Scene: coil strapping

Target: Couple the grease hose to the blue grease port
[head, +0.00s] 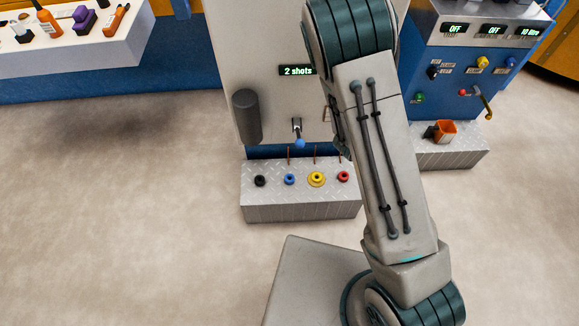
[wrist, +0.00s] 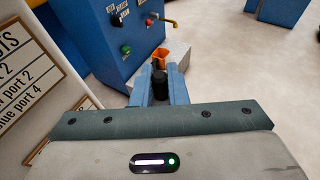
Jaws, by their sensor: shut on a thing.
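The blue grease port (head: 289,179) is a blue ring on top of the grey tread-plate step, between a black port (head: 260,181) and a yellow port (head: 316,179). My gripper (wrist: 160,94) is shut on a black cylindrical piece, which appears to be the end of the grease hose (wrist: 160,84). The piece stands between the two blue fingers in the wrist view. The rest of the hose cannot be made out. In the head view my arm hides the gripper and the held piece. The blue port does not show in the wrist view.
A red port (head: 343,176) sits at the step's right end. Above the step are a blue-knobbed lever (head: 299,143), a dark cylinder (head: 247,117) and a display reading "2 shots" (head: 298,70). A blue control cabinet (head: 460,75) and an orange container (head: 445,131) stand right.

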